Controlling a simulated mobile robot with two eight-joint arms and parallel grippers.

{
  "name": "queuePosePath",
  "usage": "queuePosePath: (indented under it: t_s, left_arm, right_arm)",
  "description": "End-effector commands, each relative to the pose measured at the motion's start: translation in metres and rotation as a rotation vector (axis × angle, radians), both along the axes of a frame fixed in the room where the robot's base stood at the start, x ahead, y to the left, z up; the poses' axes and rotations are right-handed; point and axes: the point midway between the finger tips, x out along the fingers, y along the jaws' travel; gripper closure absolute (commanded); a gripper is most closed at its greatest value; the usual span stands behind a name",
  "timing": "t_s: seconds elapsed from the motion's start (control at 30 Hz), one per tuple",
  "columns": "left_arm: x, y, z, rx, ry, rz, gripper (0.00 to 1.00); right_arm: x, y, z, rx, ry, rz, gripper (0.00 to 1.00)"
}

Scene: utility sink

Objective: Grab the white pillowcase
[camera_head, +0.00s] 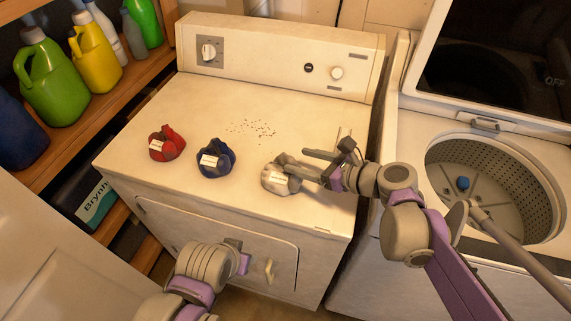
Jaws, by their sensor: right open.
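The white pillowcase (276,178) is a crumpled pale bundle with a small label on top of the white dryer (200,104), towards its right side. My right gripper (312,164) reaches in from the right with its fingers spread. Its fingertips are at the right edge of the white bundle; I cannot tell whether they touch it. My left gripper (243,262) is low in front of the dryer door, away from the bundle, and its fingers are hard to make out.
A red bundle (166,143) and a blue bundle (216,158) lie left of the white one. Dark specks (252,128) are scattered behind them. An open washer (497,180) stands at right. Shelves with several bottles (52,80) stand at left. The dryer's rear top is mostly clear.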

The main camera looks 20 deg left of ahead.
Motion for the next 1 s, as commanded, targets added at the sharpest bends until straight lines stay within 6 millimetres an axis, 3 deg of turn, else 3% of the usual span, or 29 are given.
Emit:
queuePosePath:
  t_s: [0.6, 0.93, 1.0]
  left_arm:
    - [0.000, 0.000, -0.001, 0.000, 0.000, 0.000, 0.50]
    - [0.000, 0.000, -0.001, 0.000, 0.000, 0.000, 0.50]
    - [0.000, 0.000, -0.001, 0.000, 0.000, 0.000, 0.50]
  right_arm:
    - [0.031, 0.064, -0.026, -0.002, -0.001, 0.003, 0.32]
    - [0.034, 0.069, -0.029, -0.003, -0.002, 0.001, 0.32]
    - [0.034, 0.069, -0.029, -0.002, -0.002, 0.001, 0.44]
